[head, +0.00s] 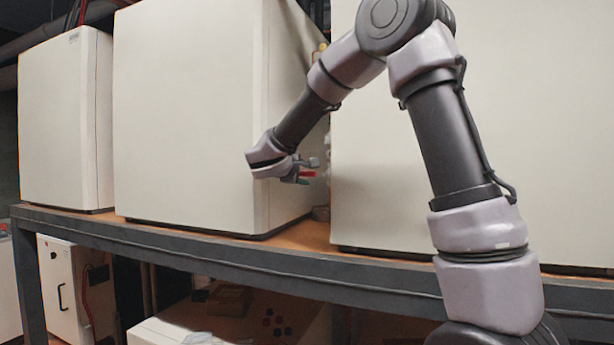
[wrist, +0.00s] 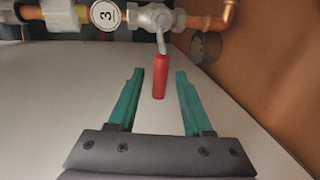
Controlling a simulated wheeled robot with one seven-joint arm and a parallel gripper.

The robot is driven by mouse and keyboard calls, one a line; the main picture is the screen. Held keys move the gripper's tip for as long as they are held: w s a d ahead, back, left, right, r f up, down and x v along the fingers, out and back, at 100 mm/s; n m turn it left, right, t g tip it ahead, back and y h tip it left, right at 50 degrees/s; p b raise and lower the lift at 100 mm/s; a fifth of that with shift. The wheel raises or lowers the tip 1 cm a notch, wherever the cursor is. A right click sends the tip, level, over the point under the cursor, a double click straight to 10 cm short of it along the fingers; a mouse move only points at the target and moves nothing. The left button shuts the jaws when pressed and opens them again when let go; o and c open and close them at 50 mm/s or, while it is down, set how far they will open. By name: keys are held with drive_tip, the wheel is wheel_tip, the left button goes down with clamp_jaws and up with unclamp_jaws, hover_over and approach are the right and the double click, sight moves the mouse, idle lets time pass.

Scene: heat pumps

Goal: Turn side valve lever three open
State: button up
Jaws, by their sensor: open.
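The side valve lever three has a red handle (wrist: 160,77) on a silver valve body (wrist: 152,20), with a round tag marked 3 (wrist: 105,14) beside it in the wrist view. My gripper (wrist: 158,75) is open, with one green finger on each side of the red handle and a gap to both. The handle's lower end lies between the fingers and nothing is gripped. In the head view my gripper (head: 306,170) is at the right side of the large white unit, and a bit of the red handle (head: 307,174) shows beside it. The valve body is mostly hidden there.
A large white heat pump (head: 185,110) stands left of my gripper and another white unit (head: 385,180) to the right, with a narrow gap between. Copper pipe (wrist: 205,22) runs along the valve. The units stand on a metal-edged shelf (head: 190,240).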

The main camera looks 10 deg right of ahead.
drive_tip(key=shift+w+d+f, duration=0.1)
drive_tip(key=shift+w+d, duration=0.3)
drive_tip(key=shift+w, duration=0.2)
clamp_jaws()
idle(1.1)
